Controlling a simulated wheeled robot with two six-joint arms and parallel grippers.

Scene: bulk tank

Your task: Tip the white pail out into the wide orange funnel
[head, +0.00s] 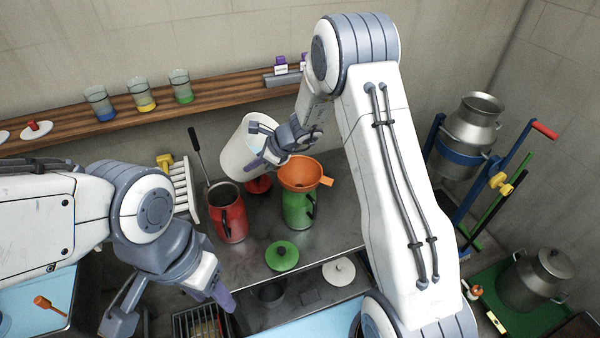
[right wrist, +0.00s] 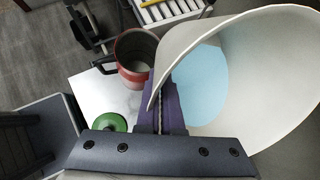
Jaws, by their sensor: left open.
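The white pail (head: 240,150) is held above the dark bench, up and left of the wide orange funnel (head: 300,173). My right gripper (head: 275,150) is shut on the pail's wall; the right wrist view shows its purple fingers (right wrist: 162,108) at the rim of the pail (right wrist: 270,60). The pail looks tilted, and a pale blue surface shows inside it. The funnel sits in the mouth of a green jug (head: 297,210); the right wrist view does not show it. My left gripper (head: 170,305) is open and empty at lower left.
A red jug (head: 230,215) stands left of the green jug, a white rack (head: 182,185) behind it. A green lid (head: 282,256) and a white lid (head: 339,271) lie in front. A wooden shelf (head: 215,97) with glass beakers runs along the wall. A metal can (head: 472,120) hangs at right.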

